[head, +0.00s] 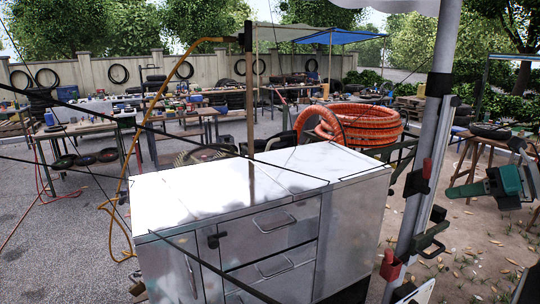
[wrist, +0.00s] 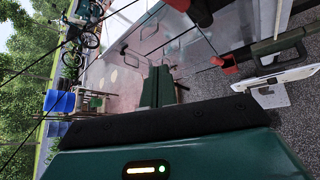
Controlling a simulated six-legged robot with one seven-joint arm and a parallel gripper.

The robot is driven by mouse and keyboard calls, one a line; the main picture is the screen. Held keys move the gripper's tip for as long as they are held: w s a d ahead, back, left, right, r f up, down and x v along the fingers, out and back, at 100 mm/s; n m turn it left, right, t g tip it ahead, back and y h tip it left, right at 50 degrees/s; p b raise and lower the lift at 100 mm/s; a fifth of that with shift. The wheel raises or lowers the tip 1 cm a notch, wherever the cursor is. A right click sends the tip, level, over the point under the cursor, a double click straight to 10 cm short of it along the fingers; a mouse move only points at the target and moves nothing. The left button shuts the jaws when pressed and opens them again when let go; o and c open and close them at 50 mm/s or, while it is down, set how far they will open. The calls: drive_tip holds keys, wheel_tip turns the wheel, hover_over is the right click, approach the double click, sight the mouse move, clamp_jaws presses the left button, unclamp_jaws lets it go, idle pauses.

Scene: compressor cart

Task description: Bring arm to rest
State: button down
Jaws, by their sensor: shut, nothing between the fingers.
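My gripper (wrist: 158,72) shows in the wrist view as two green fingers close together beyond the dark-edged green hand. It is shut, with nothing visible between the fingers. The silver metal cart (wrist: 128,78) lies behind the fingers in that view, turned sideways. I cannot tell how far the fingers are from it. In the head view I cannot make out my gripper for certain. There the cart (head: 250,188) stands in front with a bare, shiny top and closed drawers.
A grey pole with red clamps (head: 424,170) stands right of the cart. An orange coiled hose (head: 360,125) is behind the cart. A green machine (head: 505,182) is at right. A yellow hose (head: 122,205) hangs at left. Cluttered workbenches (head: 80,128) fill the back. Gravel at left is mostly open.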

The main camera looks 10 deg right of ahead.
drive_tip(key=s+a+f+n+g+h, duration=0.2)
drive_tip(key=a+f+n, duration=0.2)
drive_tip(key=a+n, duration=0.55)
drive_tip(key=s+a+f+n+g+h, duration=0.15)
drive_tip(key=a+f+n+g, duration=0.35)
drive_tip(key=a, duration=0.7)
drive_tip(key=s+a+f+n+t+h, duration=0.3)
drive_tip(key=s+a+f+n, duration=0.6)
drive_tip(key=n, duration=1.1)
drive_tip(key=shift+s+a+h, duration=0.2)
drive_tip(key=shift+s+h, duration=0.2)
drive_tip(key=shift+h, duration=0.55)
